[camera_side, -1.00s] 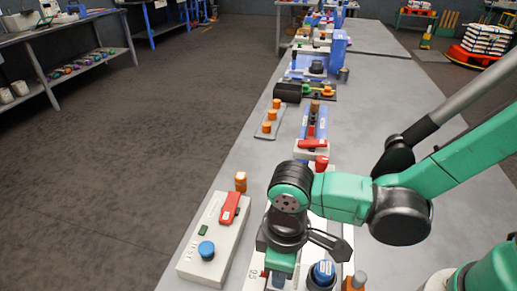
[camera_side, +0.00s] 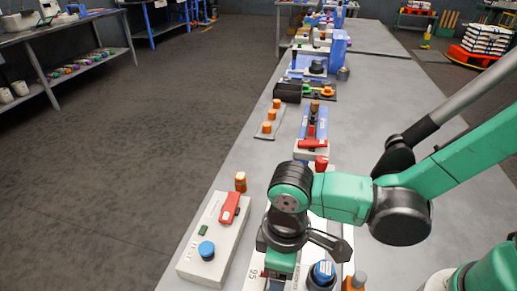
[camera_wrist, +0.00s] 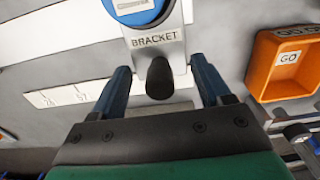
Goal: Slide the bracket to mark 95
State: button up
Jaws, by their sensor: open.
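The bracket (camera_wrist: 158,42) is a grey metal piece labelled BRACKET, with a dark rounded knob (camera_wrist: 159,80) at its near end and a blue round part (camera_wrist: 138,8) at its far end, cut by the frame edge. My gripper (camera_wrist: 162,74) is open, one blue finger on each side of the knob, with visible gaps. A white scale strip (camera_wrist: 70,92) with small marks lies left of the bracket. In the side view, the 95 label (camera_side: 252,275) shows on a white strip beside my gripper. My wrist hides most of the bracket there.
An orange tray labelled GO (camera_wrist: 285,66) stands right of the bracket in the wrist view. In the side view, a control box (camera_side: 215,238) with a red lever and blue knob stands left of my gripper. More fixtures stand farther along the table (camera_side: 385,130).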

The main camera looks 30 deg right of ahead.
jog(key=shift+r, duration=0.1)
jog(key=shift+r, duration=2.15)
jog(key=shift+r, duration=0.1)
jog(key=shift+r, duration=1.65)
jog(key=w+d+r+m+t, duration=0.1)
jog(key=w+d+m+t, duration=0.1)
jog(key=d, duration=0.7)
jog(key=w+d+r+m+t, duration=0.1)
jog(key=w+d+m+t, duration=0.2)
jog(key=d+m+t, duration=0.2)
jog(key=d+m, duration=0.2)
jog(key=d, duration=0.2)
jog(key=shift+w+d+r, duration=0.15)
jog(key=shift+w+r, duration=0.05)
jog(key=shift+r, duration=0.2)
